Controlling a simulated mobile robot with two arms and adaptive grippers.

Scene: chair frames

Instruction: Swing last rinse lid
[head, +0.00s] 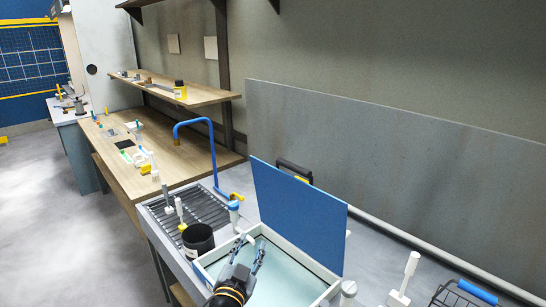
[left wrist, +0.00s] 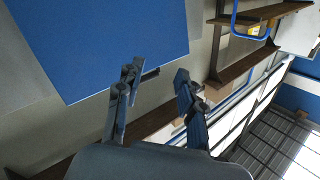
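The lid (head: 296,215) is a flat blue panel standing raised along the back edge of a white-rimmed basin (head: 328,296) with a pale inside. In the left wrist view the lid (left wrist: 105,42) fills the upper left, beyond one finger. My left gripper (head: 249,250) is over the front left part of the basin, in front of the lid's left part. Its fingers are apart with nothing between them, as the left wrist view (left wrist: 158,84) also shows. I cannot tell whether a finger touches the lid. My right gripper is not in view.
Left of the basin are a black pot (head: 198,240), a drain rack (head: 200,207) and a blue tap (head: 196,123). A wooden bench (head: 185,165) with small items runs beyond. A white-handled tool (head: 405,275) and a dark wire basket (head: 455,296) stand at the right.

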